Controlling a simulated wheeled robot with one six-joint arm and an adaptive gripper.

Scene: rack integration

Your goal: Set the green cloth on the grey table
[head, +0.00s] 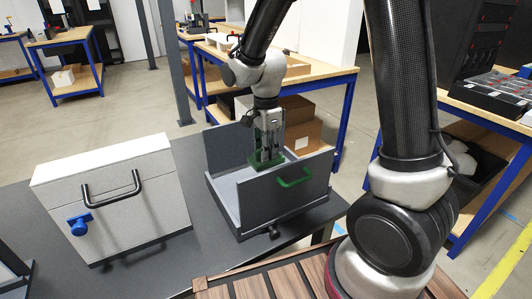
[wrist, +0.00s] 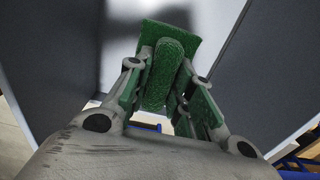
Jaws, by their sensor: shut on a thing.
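The green cloth (head: 264,163) is in my gripper, inside the open-topped grey tray (head: 308,187) with the green handle. In the wrist view the green cloth (wrist: 160,75) stands between the two fingers and its wider end spreads past the tips. My gripper (head: 267,150) points down, shut on the cloth; it also shows in the wrist view (wrist: 163,88). I cannot tell whether the cloth touches the tray floor. The grey table (head: 150,265) is under the tray, and its bare dark top shows in front and to the left.
A light grey case (head: 135,205) with a black handle and blue knob stands on the table, left of the tray. The tray walls rise close around my gripper. A brown slatted surface (head: 250,288) is at the front. Wooden benches (head: 312,72) stand behind.

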